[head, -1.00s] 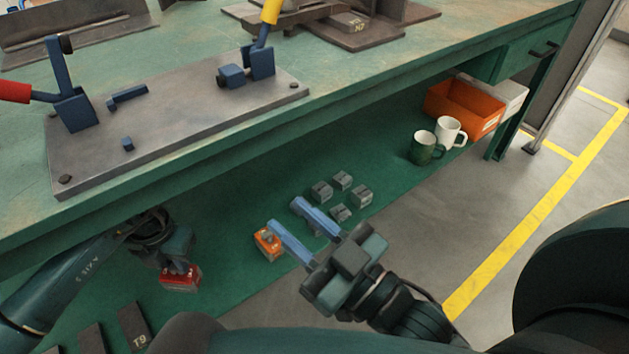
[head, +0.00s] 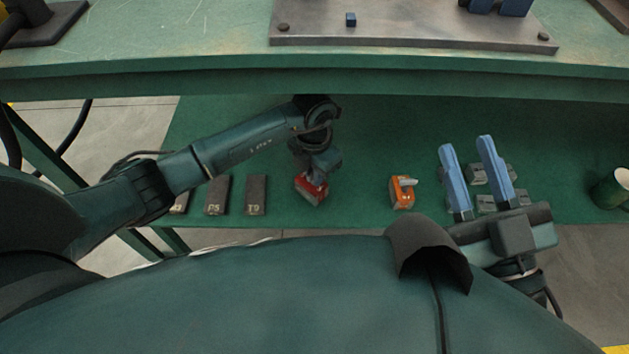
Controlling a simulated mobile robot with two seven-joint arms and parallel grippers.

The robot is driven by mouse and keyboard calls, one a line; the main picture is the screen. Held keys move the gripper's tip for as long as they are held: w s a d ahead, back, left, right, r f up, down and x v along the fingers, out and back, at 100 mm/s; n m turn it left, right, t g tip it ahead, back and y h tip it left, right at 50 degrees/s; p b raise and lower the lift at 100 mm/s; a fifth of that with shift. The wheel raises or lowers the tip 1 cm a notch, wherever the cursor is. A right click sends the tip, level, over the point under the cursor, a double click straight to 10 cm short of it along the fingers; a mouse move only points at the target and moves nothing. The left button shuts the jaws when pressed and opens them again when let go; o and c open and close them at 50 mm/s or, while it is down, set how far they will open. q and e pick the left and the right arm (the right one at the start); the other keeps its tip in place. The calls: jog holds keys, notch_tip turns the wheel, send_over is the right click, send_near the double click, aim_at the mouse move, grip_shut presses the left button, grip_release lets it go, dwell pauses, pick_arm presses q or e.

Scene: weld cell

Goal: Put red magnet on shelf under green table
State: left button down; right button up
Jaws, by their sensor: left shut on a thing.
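The red magnet (head: 309,191) is under my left gripper (head: 314,178), low over the green shelf (head: 345,203) beneath the green table (head: 190,72). The gripper is shut on its top; its fingers are mostly hidden by the wrist. I cannot tell whether the magnet touches the shelf. My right gripper (head: 466,146) is open and empty, its two blue fingers apart, over the right part of the shelf.
An orange magnet (head: 401,193) stands on the shelf between the grippers. Several grey blocks (head: 480,174) lie around the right fingers. Dark labelled bars (head: 256,194) lie left of the red magnet. A green mug (head: 610,188) stands far right. The tabletop edge overhangs the shelf.

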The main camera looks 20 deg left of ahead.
pick_arm(q)
notch_tip(320, 180, down, 2)
jog(key=shift+f+b, duration=0.25)
jog(key=shift+b, duration=0.25)
jog(key=shift+f, duration=0.1)
pick_arm(e)
jog(key=shift+w+d+r+n+t+y, duration=0.15)
jog(key=shift+r+n+t+y, duration=0.15)
jog(key=shift+r+n+y, duration=0.5)
pick_arm(q)
jog(key=c, duration=1.8)
grip_release()
jog(key=shift+s+f, duration=0.1)
jog(key=shift+f, duration=0.05)
jog(key=o, duration=0.3)
jog(key=shift+o, duration=0.2)
